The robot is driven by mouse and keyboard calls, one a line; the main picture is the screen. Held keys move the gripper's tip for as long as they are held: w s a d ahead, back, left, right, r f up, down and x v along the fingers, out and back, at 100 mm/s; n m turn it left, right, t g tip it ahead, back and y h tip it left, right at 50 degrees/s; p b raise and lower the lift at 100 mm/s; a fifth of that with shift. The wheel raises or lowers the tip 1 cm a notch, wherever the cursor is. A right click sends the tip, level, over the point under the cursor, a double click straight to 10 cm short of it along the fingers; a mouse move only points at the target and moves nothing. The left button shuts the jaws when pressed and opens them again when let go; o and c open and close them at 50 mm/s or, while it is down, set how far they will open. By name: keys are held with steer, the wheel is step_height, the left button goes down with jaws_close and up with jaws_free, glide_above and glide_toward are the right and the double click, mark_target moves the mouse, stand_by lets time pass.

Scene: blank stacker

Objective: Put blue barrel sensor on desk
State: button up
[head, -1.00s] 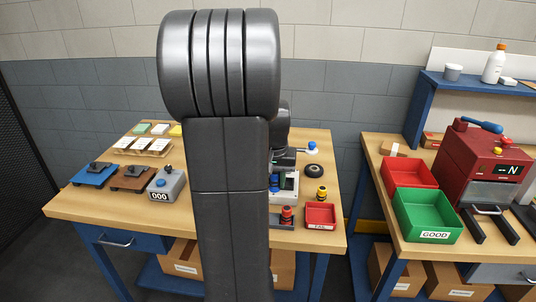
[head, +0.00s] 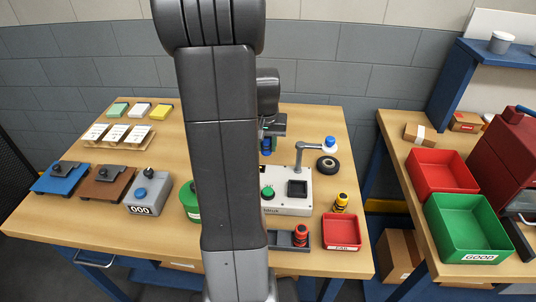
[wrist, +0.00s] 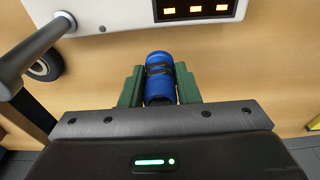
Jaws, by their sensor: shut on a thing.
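The blue barrel sensor (wrist: 160,82), a blue cylinder with dark bands, is between the green fingers of my gripper (wrist: 159,88) in the wrist view. The gripper is shut on it. In the head view the barrel (head: 266,147) shows small beneath my gripper (head: 267,141), behind the white test box (head: 298,203). The wooden desk (head: 95,226) lies below. I cannot tell whether the barrel touches the desktop. My arm hides part of the desk's middle.
A lamp-like arm with a blue top (head: 329,143) and a black wheel (head: 327,165) stand close right of the gripper. A red tray (head: 341,246), a yellow-black barrel (head: 341,202) and a red-black barrel (head: 301,236) are nearer. The desk's back right is clear.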

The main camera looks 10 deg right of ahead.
steer(key=shift+f, duration=2.55)
steer(key=shift+f, duration=0.1)
steer(key=o, duration=1.1)
step_height(320, 180, up, 12)
steer(key=s, duration=0.1)
steer(key=shift+s+a, duration=0.25)
steer(key=shift+s, duration=0.1)
